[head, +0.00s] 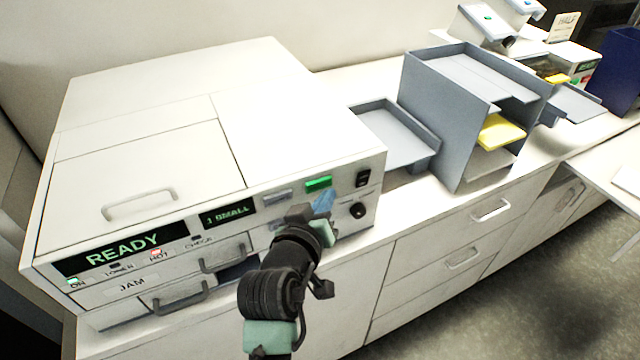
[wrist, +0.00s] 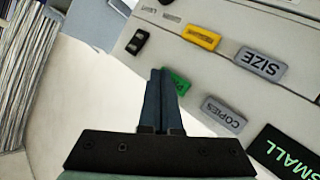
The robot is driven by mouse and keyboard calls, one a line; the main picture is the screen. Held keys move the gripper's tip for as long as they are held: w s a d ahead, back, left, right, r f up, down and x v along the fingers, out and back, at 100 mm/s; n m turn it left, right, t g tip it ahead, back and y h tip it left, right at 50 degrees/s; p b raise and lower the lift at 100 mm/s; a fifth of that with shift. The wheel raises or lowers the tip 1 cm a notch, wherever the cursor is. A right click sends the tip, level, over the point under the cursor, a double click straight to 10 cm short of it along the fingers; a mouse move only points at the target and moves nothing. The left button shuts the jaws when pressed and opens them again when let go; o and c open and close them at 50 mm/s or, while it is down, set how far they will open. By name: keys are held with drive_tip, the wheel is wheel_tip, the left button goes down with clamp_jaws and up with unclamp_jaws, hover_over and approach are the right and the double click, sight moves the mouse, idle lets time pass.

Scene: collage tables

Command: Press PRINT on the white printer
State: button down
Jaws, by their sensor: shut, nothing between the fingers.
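The white printer (head: 150,130) stands at the left of the counter, with a lit READY display (head: 122,248) and a small display reading "1 SMALL" (head: 228,212). A green button (head: 318,183) is on its front panel, right of a grey button (head: 277,197). My gripper (head: 325,199) is shut and empty, its blue fingers just below the green button in the head view. In the wrist view the fingertips (wrist: 161,72) overlap the green button (wrist: 180,84) and hide part of it and its label. I cannot tell whether they touch it.
The wrist view shows grey COPIES (wrist: 223,112) and SIZE (wrist: 261,65) buttons and a yellow button (wrist: 201,37) close by. A black switch (head: 363,178) and a knob (head: 357,210) sit right of the green button. A grey shelf unit (head: 440,110) stands farther right.

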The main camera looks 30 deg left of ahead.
drive_tip(key=shift+a, duration=0.1)
drive_tip(key=shift+w+a, duration=0.25)
drive_tip(key=shift+w+a+b, duration=0.25)
drive_tip(key=shift+a+b, duration=0.05)
drive_tip(key=shift+a, duration=0.05)
idle(0.8)
drive_tip(key=shift+d, duration=0.1)
drive_tip(key=shift+s+d+p, duration=0.4)
drive_tip(key=shift+s+d, duration=0.15)
drive_tip(key=shift+d, duration=0.05)
drive_tip(key=shift+d, duration=0.1)
drive_tip(key=shift+s+d+p, duration=0.55)
drive_tip(key=shift+s+d, duration=0.25)
drive_tip(key=shift+d, duration=0.15)
drive_tip(key=shift+s+d+p, duration=0.5)
drive_tip(key=shift+s+d, duration=0.25)
drive_tip(key=shift+d, duration=0.2)
